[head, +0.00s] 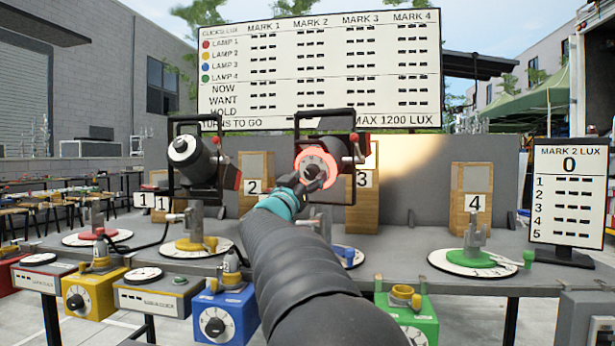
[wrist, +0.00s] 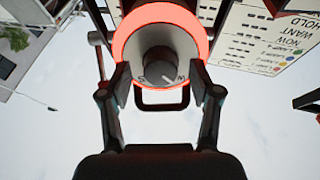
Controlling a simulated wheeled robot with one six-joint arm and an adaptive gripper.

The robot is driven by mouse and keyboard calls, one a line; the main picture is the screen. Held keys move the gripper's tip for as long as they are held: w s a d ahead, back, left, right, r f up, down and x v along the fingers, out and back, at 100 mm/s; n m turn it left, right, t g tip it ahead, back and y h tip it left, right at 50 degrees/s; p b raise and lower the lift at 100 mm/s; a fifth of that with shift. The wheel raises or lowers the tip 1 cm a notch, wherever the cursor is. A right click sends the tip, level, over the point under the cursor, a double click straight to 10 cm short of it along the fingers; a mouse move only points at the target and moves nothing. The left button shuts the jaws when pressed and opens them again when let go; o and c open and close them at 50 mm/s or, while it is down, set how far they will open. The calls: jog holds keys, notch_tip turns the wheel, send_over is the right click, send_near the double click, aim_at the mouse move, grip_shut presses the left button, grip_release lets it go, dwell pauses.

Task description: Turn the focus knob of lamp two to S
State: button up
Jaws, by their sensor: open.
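One lamp head with a glowing red ring (head: 318,160) stands right of centre in the head view, apparently over the blue-marked base (head: 348,254). Its round grey focus knob (wrist: 158,67) faces my gripper in the wrist view. Letters sit at the knob's lower edge, seemingly an S at left and a W at right; a pale line points toward the W side. My gripper (wrist: 160,74) is open, one finger on each side of the knob; contact is unclear. Another lamp head (head: 184,150) with a white-faced knob stands at left over a yellow base (head: 196,243); my gripper is away from it.
A grey table (head: 400,285) carries the lamp bases. A green base (head: 478,258) at right has no lamp head. Coloured boxes with dials (head: 90,295) line the front edge. A score board (head: 320,65) stands behind, and a lux display (head: 570,195) reads 0.

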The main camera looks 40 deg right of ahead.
jog(key=shift+d+r+t, duration=0.1)
jog(key=shift+d+t, duration=0.05)
jog(key=shift+t, duration=0.15)
jog(key=c, duration=1.1)
jog(key=shift+c, duration=0.2)
